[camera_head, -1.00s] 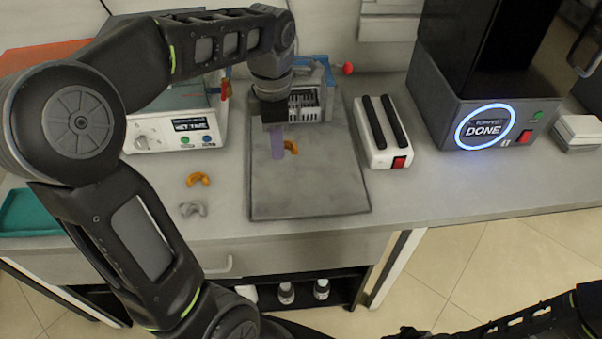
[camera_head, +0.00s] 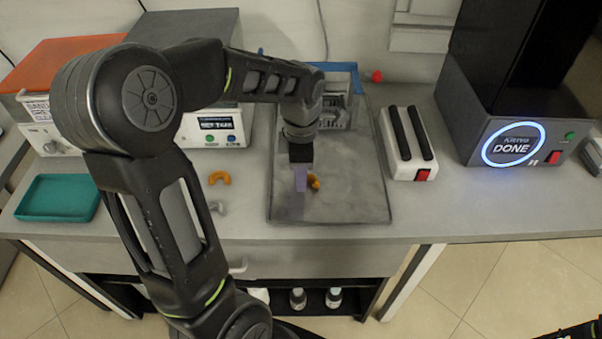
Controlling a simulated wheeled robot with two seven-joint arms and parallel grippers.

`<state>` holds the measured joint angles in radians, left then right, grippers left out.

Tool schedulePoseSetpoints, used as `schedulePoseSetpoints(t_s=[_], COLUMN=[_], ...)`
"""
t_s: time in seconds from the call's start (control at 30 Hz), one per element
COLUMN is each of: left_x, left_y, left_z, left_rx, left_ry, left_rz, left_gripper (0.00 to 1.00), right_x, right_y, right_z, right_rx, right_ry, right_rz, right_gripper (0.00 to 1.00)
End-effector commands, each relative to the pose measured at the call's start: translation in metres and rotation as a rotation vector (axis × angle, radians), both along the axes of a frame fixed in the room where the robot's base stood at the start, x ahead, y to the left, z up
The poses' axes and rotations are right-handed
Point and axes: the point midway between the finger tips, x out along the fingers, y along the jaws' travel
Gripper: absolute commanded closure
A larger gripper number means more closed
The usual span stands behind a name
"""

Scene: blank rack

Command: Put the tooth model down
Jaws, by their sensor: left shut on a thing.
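My left gripper (camera_head: 301,178) is over the grey mat (camera_head: 352,203), pointing down, with pale purple fingers. It is shut on an orange tooth model (camera_head: 314,182), which shows at the right side of the fingers, low over the mat. I cannot tell whether the model touches the mat. Another orange tooth model (camera_head: 219,178) lies on the bench left of the mat. My right gripper is not in view.
A rack-like device (camera_head: 335,108) stands at the mat's back edge. A white box with black bars (camera_head: 407,143) is right of the mat, and a dark machine reading DONE (camera_head: 510,146) further right. A teal tray (camera_head: 58,199) lies at left. The mat's right part is clear.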

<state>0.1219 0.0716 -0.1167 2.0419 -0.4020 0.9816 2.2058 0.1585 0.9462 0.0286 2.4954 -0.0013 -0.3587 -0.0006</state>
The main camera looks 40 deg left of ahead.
Motion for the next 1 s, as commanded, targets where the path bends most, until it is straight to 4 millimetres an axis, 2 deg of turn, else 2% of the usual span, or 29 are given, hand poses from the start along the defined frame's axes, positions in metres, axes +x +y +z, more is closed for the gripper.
schedulePoseSetpoints(t_s=[0.4, 0.43, 0.7, 1.0], left_x=[0.0004, 0.0005, 0.0004, 0.0004], left_y=[0.0002, 0.0002, 0.0002, 0.0002], left_z=[-0.0065, -0.0055, -0.0049, -0.0013], left_rx=[0.000, 0.000, 0.000, 0.000], left_ry=[-0.002, -0.002, -0.001, -0.002], left_rz=[0.000, 0.000, 0.000, 0.001], left_gripper=[1.00, 0.69, 0.48, 0.48], right_x=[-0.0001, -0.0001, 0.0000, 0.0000], right_y=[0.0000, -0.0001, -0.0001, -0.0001], right_z=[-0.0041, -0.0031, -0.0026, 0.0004], right_rx=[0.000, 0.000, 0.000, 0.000], right_ry=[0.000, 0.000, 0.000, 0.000], right_rz=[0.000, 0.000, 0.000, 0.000], right_gripper=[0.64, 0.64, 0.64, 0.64])
